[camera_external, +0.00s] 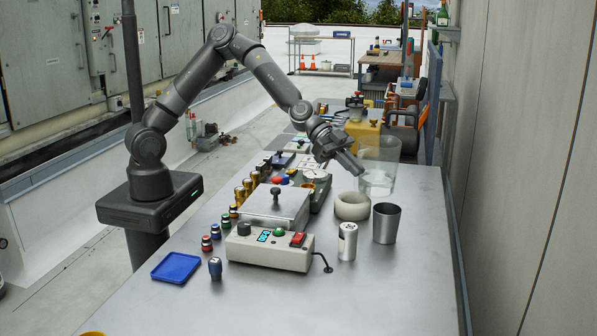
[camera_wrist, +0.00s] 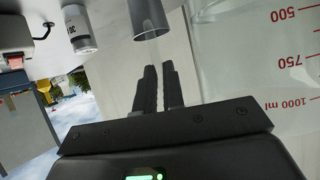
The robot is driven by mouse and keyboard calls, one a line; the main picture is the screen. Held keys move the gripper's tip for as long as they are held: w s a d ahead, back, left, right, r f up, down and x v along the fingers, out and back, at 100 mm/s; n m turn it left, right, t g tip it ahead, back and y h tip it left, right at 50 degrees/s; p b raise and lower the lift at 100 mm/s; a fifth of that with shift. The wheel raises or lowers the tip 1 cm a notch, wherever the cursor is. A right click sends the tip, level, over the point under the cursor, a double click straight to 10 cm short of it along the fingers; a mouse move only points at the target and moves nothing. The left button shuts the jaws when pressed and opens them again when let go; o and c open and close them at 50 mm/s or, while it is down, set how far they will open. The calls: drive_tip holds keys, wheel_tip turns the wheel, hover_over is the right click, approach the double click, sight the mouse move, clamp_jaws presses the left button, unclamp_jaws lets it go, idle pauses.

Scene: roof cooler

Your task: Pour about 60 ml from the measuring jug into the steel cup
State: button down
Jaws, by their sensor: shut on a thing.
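The measuring jug (camera_external: 380,168) is clear and stands upright at the right of the bench, with clear liquid low inside. Whether its base touches the bench is hard to tell. In the wrist view its clear wall (camera_wrist: 235,70) fills the right side, with red volume marks. My gripper (camera_external: 353,166) is at the jug's left side, shut on the jug; the exact grip is unclear. Its dark fingers (camera_wrist: 159,70) lie close together in the wrist view. The steel cup (camera_external: 386,223) stands upright in front of the jug, apart from it, and shows at the wrist view's top (camera_wrist: 148,18).
A pale ring (camera_external: 352,206) lies beside the jug. A white labelled can (camera_external: 347,241) stands left of the cup. A control box (camera_external: 269,247) and several small weights crowd the bench's left. The bench front right is clear. A wall (camera_external: 530,170) runs along the right.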

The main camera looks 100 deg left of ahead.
wheel_tip(320, 180, up, 9)
drive_tip(key=s+m+g+h, duration=0.2)
drive_tip(key=m, duration=0.1)
wheel_tip(320, 180, down, 9)
drive_tip(key=shift+a+f, duration=0.2)
drive_tip(key=shift+a, duration=0.25)
drive_tip(key=shift+d, duration=0.2)
